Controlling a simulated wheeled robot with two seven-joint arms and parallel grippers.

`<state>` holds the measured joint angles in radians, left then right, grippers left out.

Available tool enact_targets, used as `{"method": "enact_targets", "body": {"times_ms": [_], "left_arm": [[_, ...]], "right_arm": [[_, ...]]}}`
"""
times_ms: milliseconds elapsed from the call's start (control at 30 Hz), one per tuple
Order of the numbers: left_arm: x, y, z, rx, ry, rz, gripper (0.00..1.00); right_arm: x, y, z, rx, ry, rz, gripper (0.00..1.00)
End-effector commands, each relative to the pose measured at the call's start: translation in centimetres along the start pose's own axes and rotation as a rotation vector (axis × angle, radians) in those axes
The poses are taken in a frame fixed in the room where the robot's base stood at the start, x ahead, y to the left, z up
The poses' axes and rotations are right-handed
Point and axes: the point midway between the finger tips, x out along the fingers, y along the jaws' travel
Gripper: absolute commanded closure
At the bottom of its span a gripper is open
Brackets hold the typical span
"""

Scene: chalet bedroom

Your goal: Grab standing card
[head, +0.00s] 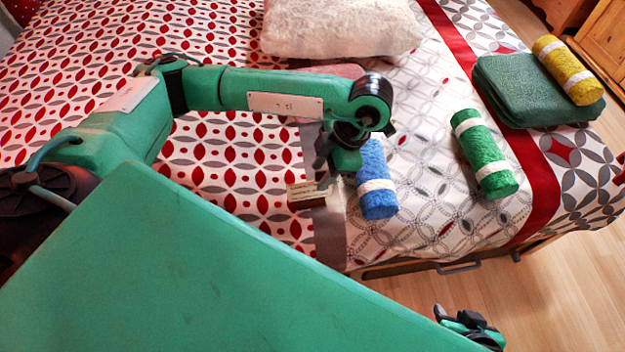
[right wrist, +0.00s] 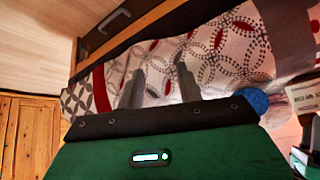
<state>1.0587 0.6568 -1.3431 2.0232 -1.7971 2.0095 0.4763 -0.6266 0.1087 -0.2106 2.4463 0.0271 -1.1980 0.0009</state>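The card (head: 302,194) is a small beige piece with dark lettering at the near edge of the bed in the head view. My left gripper (head: 326,176) points down at the card's right end, with dark fingers overlapping it; I cannot tell whether they grip it. The lettered card (right wrist: 303,98) also shows at the right edge of the right wrist view, partly cut off. My right gripper (head: 468,328) is low at the bottom right of the head view, off the bed. In the right wrist view its two fingers (right wrist: 158,84) are apart with nothing between them.
A blue rolled towel (head: 375,180) lies just right of my left gripper. A green roll (head: 484,155), folded green towel (head: 515,95) with yellow roll (head: 567,70), and white pillow (head: 340,28) lie on the bed (head: 430,200). Wooden floor (head: 560,290) is clear.

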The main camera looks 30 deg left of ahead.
Motion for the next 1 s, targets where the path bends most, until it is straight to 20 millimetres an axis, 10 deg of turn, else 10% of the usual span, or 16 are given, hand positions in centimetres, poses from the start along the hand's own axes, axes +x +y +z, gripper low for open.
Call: {"method": "enact_targets", "body": {"times_ms": [500, 733, 1000], "left_arm": [[3.2, 0.0, -0.2, 0.001, 0.000, 0.000, 0.62], [3.2, 0.0, -0.2, 0.001, 0.000, 0.000, 1.00], [3.2, 0.0, -0.2, 0.001, 0.000, 0.000, 1.00]], "right_arm": [[1.0, -1.1, -0.7, -0.006, 0.086, -0.028, 0.64], [1.0, -1.1, -0.7, -0.006, 0.086, -0.028, 0.64], [1.0, -1.1, -0.7, -0.005, 0.086, -0.028, 0.64]]}}
